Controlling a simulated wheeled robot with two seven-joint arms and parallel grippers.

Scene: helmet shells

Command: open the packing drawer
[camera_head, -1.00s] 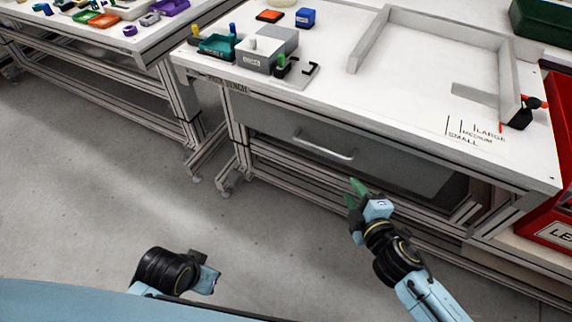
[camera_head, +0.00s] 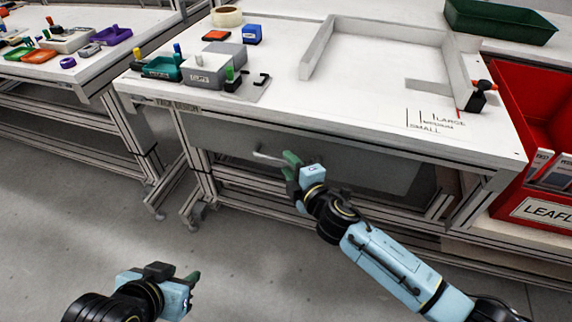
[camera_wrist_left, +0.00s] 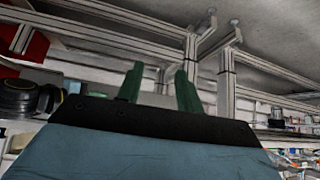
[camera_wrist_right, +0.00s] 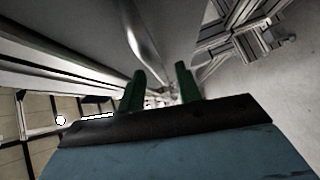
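The packing drawer (camera_head: 375,168) has a grey front under the white bench top and looks shut. Its pale bar handle (camera_head: 268,157) shows at its left end in the head view; the rest is hidden behind my right gripper (camera_head: 291,165). My left gripper (camera_head: 192,280) is low at the front left, away from the bench. In the left wrist view its fingers (camera_wrist_left: 159,85) are apart and empty.
A red leaflet bin (camera_head: 535,125) stands at the right. Bench legs and rails lie below the drawer. The floor (camera_head: 80,225) at left is clear.

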